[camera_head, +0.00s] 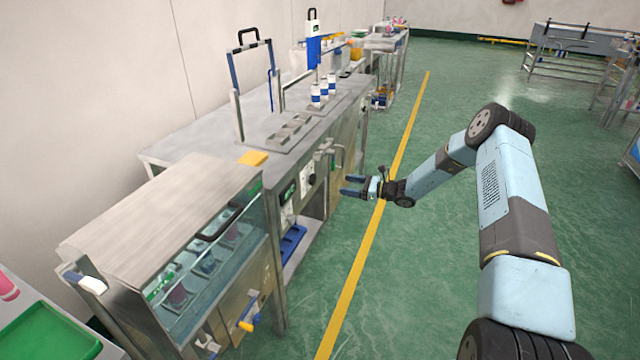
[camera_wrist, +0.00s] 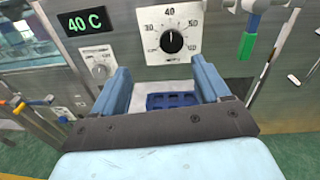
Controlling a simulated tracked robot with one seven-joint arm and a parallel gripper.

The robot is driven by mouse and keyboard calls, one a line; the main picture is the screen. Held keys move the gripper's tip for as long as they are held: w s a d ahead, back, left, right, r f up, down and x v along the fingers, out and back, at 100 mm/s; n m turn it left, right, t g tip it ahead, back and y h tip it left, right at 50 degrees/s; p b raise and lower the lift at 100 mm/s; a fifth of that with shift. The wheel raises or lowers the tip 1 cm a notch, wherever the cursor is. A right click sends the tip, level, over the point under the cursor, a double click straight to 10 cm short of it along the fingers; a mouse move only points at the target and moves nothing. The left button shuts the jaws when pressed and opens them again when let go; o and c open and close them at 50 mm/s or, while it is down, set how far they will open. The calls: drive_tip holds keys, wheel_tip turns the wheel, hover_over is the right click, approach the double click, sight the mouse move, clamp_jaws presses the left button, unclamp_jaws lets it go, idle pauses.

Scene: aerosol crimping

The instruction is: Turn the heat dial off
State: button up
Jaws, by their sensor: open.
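The dial (camera_wrist: 172,41), a black knob on a white plate with a numbered scale, is at the top middle of the wrist view. Its pointer is up, near the 40 mark. In the head view this dial (camera_head: 308,179) is on the bench front. In the head view my gripper (camera_head: 348,186) is in front of the panel.
A green-handled lever (camera_wrist: 247,46) is right of the dial. A blue compartment tray (camera_wrist: 172,100) lies in the opening below; it also shows in the head view (camera_head: 292,243). A glass-sided bath (camera_head: 205,262) stands at the left.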

sight(314, 181)
drive_tip(key=shift+m+t, duration=0.7)
drive_tip(key=shift+m, duration=0.1)
drive_tip(key=f+x, duration=0.1)
drive_tip(key=x, duration=0.3)
drive_tip(key=f+x, duration=0.1)
drive_tip(key=x, duration=0.4)
drive_tip(key=w+x, duration=0.1)
drive_tip(key=x, duration=0.3)
drive_tip(key=shift+f, duration=0.4)
drive_tip(key=shift+c, duration=0.3)
